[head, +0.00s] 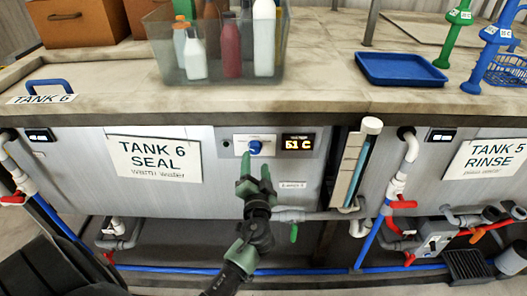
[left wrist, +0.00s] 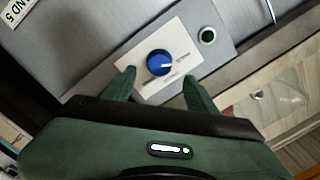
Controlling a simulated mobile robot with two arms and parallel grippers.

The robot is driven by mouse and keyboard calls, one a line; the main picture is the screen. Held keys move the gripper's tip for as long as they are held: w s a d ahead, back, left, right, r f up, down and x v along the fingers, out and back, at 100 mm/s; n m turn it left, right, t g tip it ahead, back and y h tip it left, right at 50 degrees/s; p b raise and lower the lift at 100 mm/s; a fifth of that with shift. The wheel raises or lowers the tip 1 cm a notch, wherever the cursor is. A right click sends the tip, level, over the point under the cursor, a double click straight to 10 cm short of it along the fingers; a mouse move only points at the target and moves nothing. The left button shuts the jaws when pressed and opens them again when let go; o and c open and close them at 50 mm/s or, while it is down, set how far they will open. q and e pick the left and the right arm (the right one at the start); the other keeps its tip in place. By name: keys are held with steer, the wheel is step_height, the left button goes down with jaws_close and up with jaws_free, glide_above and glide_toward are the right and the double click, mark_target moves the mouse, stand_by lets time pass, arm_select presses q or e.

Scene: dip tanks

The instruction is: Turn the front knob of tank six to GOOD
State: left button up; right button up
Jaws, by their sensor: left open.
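The blue front knob (head: 254,147) of tank six sits on a white plate on the grey tank front (head: 205,185), right of the sign reading TANK 6 SEAL (head: 155,158). In the left wrist view the knob (left wrist: 160,63) shows a white pointer mark toward the right; the labels around it are too small to read. My left gripper (head: 256,168) is open just below and in front of the knob. In the left wrist view its fingertips (left wrist: 158,80) stand on either side of the knob, apart from it. My right gripper is not in view.
A display reading 51 C (head: 298,143) is right of the knob. A clear bin of bottles (head: 215,100) and a blue tray (head: 401,69) stand on the counter above. A vertical tube (head: 357,165) and pipes are to the right; TANK 5 RINSE (head: 490,160) is at far right.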

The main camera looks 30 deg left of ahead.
mark_target(255, 151)
arm_select(q)
steer(key=p+x, duration=0.1)
steer(key=x, duration=0.5)
jaws_close()
